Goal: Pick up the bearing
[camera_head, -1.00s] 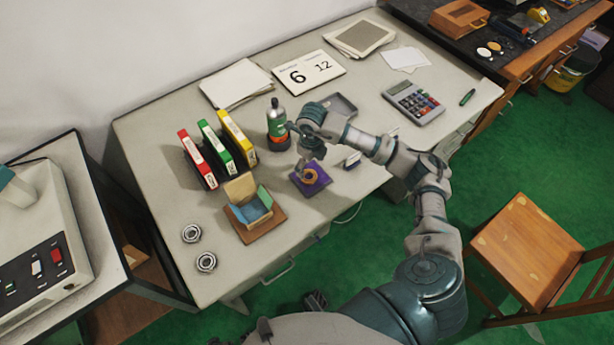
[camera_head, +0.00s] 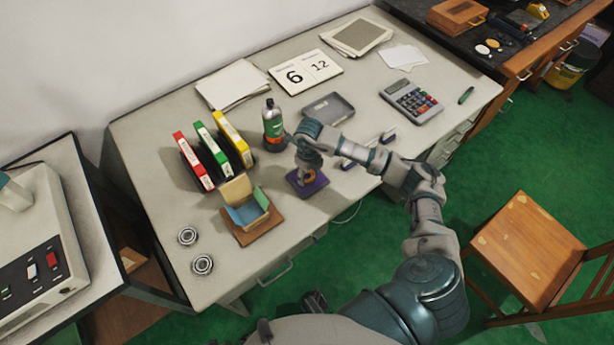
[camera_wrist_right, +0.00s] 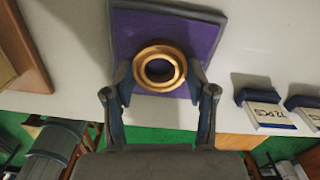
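A copper-coloured bearing ring (camera_wrist_right: 160,68) lies on a purple pad with a dark rim (camera_wrist_right: 205,38). In the head view, the purple pad (camera_head: 318,184) is near the table's front edge, with the ring (camera_head: 310,176) partly hidden by my right gripper (camera_head: 307,170). Two silver bearing rings (camera_head: 188,236) (camera_head: 203,265) lie at the table's left end. My left gripper is not in view.
Red, green and yellow binders (camera_head: 232,139) and a bottle (camera_head: 273,125) stand behind. A grey tray (camera_head: 328,108) and calculator (camera_head: 411,101) lie to the right. Small labelled blocks (camera_wrist_right: 265,112) sit right of the pad.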

